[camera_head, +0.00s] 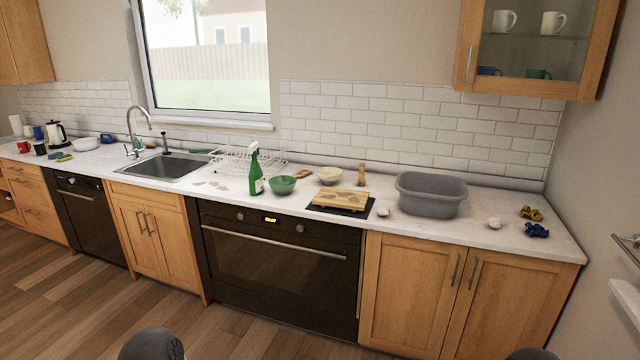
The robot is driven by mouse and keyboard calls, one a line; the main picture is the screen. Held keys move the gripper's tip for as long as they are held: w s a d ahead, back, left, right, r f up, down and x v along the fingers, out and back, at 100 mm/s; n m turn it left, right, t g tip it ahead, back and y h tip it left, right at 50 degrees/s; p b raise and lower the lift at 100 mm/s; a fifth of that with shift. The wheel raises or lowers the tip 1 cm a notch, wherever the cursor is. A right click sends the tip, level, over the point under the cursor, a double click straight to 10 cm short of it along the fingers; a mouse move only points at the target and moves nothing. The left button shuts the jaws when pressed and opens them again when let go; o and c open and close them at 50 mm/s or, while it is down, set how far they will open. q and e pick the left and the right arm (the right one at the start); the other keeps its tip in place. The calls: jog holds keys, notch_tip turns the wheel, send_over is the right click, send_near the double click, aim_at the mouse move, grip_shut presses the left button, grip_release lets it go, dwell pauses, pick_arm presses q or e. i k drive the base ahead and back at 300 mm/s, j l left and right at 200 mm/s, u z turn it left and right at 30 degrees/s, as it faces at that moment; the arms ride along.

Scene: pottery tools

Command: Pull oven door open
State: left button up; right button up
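The black oven (265,290) sits under the counter, right of the middle cabinet. Its door (275,268) looks closed, flush with the front. A long silver handle (272,240) runs across the top of the door, below two knobs and a small lit display (270,219). Two dark rounded shapes at the bottom edge seem to be parts of my arms, at bottom centre-left and bottom right. Neither gripper shows, so their fingers cannot be seen.
The wooden floor (100,316) in front of the oven is clear. Wooden cabinets flank the oven on the left (155,232) and right (450,290). On the counter above are a green spray bottle (256,178), a green bowl (283,185), a cutting board (341,199) and a grey basin (431,195).

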aim_at(318, 273)
jog(key=i+j+u, duration=0.15)
jog(key=i, duration=0.75)
jog(key=i+j+u, duration=0.1)
jog(key=i, duration=0.85)
